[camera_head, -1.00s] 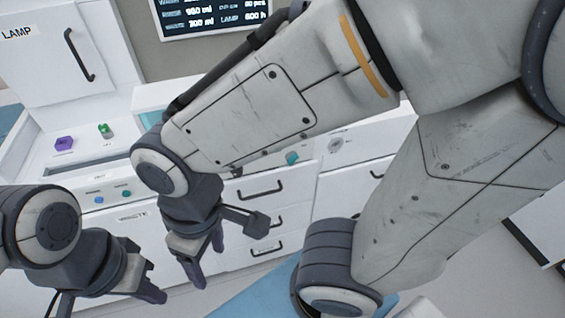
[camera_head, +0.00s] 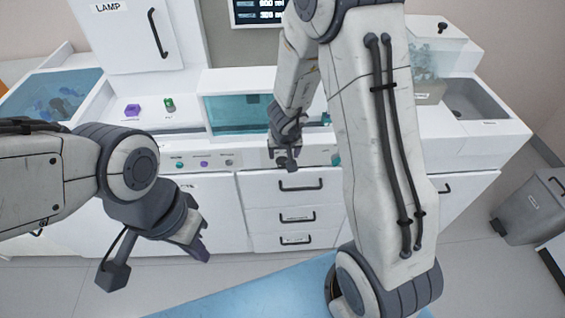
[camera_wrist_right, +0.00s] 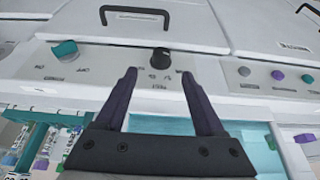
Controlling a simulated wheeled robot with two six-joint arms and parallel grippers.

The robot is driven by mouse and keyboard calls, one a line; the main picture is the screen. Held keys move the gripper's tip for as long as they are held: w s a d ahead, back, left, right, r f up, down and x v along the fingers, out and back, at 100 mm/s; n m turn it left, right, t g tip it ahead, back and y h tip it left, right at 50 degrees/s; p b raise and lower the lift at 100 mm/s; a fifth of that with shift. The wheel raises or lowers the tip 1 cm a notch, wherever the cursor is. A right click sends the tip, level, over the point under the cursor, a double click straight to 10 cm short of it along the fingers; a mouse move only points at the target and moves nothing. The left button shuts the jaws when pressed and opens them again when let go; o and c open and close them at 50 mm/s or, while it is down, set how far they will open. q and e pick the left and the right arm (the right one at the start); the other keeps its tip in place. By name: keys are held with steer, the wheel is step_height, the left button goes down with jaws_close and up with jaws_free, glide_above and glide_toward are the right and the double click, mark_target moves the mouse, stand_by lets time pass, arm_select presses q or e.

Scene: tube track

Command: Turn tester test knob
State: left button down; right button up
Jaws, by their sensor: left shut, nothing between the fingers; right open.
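A black knob (camera_wrist_right: 160,56) sits on the white front panel in the right wrist view, with small markings too blurred to read. My right gripper (camera_wrist_right: 159,75) is open, its two dark fingers spread either side of the knob's line, with the knob just beyond the tips. In the head view my right gripper (camera_head: 284,163) is at the panel and hides this knob. A teal knob (camera_wrist_right: 65,49) is on the same panel; it also shows in the head view (camera_head: 336,160). My left gripper (camera_head: 203,250) is shut and empty, in front of the cabinets.
Grey, purple and teal buttons (camera_wrist_right: 278,75) are on the neighbouring panel. Drawers (camera_head: 300,185) with bar handles lie below the knobs. A teal-walled tank (camera_head: 237,113) stands behind the panel. A grey bin (camera_head: 530,207) stands at the right.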

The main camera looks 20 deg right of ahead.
mark_target(283, 163)
steer(key=b+x, duration=0.5)
steer(key=x, duration=0.4)
steer(key=shift+a, duration=0.2)
jaws_close()
